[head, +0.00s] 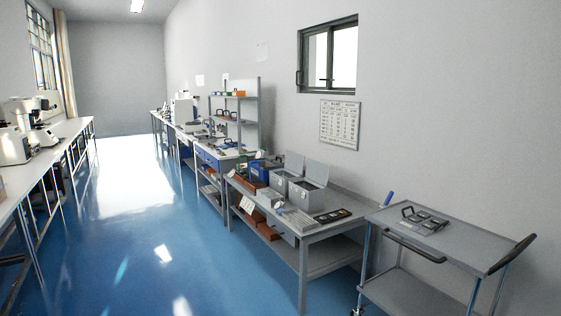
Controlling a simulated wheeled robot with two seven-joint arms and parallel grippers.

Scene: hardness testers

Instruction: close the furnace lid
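Two grey box-shaped units stand side by side on the grey workbench along the right wall, a left one (280,183) and a right one (303,197). Each looks like a small furnace with its lid raised at the back: the left lid (293,163) and the right lid (318,168) both stand up near the wall. I cannot tell which unit the task means. The inside of each is too small to make out. Neither of my grippers is in view.
The grey workbench (335,231) also holds trays and a blue box (262,170). A grey trolley (450,243) with a dark handle stands at the front right. Another bench (68,135) with instruments runs along the left. The blue floor (150,240) between is clear.

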